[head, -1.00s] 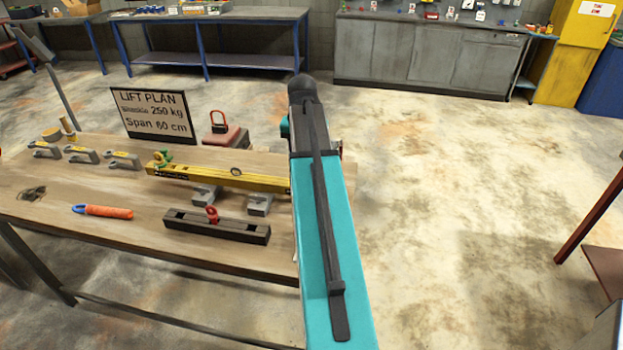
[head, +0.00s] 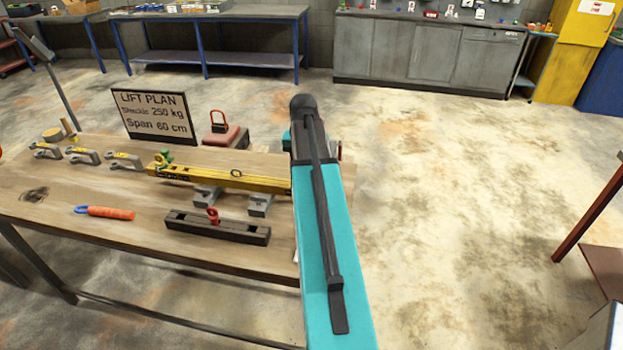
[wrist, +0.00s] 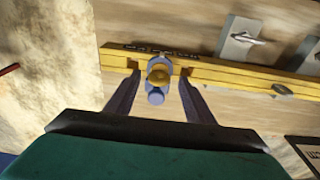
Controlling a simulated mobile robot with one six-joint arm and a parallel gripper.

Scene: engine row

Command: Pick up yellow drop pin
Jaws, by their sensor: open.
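The yellow drop pin (wrist: 159,76) shows in the wrist view as a round yellow head set in a blue-grey fitting (wrist: 156,96) at the yellow beam (wrist: 225,72). My gripper (wrist: 159,72) is open, with one dark finger on each side of the pin and fitting. A gap shows on both sides, and I cannot tell how far above the pin the fingertips are. In the head view the yellow beam (head: 220,178) lies on grey supports on the workbench. My arm hides the beam's right end, the pin and the gripper there.
The wooden workbench (head: 60,200) also holds a dark slotted bar (head: 217,228) with a red fitting, an orange-handled tool (head: 106,212), several grey shackles (head: 84,156) and the lift plan sign (head: 152,115).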

